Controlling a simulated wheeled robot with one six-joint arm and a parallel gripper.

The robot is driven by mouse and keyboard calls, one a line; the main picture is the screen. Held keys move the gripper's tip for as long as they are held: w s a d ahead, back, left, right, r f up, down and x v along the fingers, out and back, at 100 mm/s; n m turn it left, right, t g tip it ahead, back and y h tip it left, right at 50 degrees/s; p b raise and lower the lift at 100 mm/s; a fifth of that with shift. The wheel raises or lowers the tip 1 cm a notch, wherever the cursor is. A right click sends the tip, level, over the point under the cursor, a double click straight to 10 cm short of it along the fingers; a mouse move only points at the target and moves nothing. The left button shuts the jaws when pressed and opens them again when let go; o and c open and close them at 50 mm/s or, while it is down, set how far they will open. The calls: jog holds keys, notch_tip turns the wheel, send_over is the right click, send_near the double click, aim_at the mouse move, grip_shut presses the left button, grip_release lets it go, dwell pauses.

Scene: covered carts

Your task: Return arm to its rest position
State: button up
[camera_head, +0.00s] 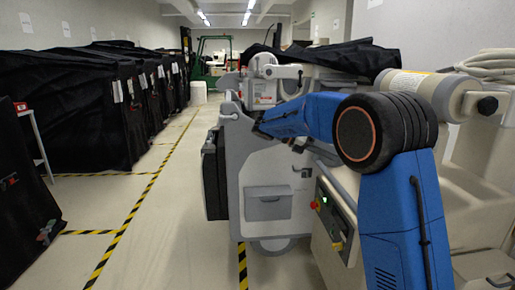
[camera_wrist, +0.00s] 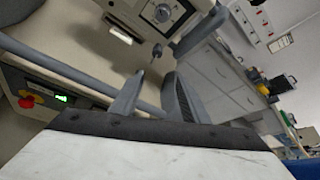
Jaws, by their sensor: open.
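My blue arm (camera_head: 400,215) rises at the right of the head view. It bends at a dark round joint and reaches left in front of a large grey cart-like machine (camera_head: 265,170). My gripper (camera_wrist: 154,82) shows in the wrist view with its two grey fingers apart and nothing between them. In the head view I cannot make the gripper out clearly at the far end of the arm. The wrist view is tilted and shows beige and grey machine panels close beyond the fingers.
A panel with a green display and red knob (camera_wrist: 40,98) lies left of the fingers. Black covered carts (camera_head: 85,110) line the left side. A green forklift (camera_head: 212,55) stands far back. The pale floor aisle with yellow-black tape (camera_head: 130,215) is clear.

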jog(key=s+d+f+m+t+y, duration=0.15)
jog(key=s+m+y, duration=0.3)
jog(key=s, duration=0.75)
jog(key=s+d+f+m+t+y, duration=0.1)
jog(key=s+d+f+m+y, duration=0.3)
jog(key=s, duration=0.7)
jog(key=s+a+f+m+t+y, duration=0.2)
jog(key=s+a+f+m, duration=0.2)
jog(key=s+m, duration=0.3)
jog(key=s+a+f+m+t+y, duration=0.3)
jog(key=s+m, duration=0.4)
jog(key=s, duration=0.5)
notch_tip(320, 180, down, 2)
jog(key=shift+s+a+f, duration=0.15)
jog(key=shift+a+f, duration=0.1)
jog(key=shift+a, duration=0.35)
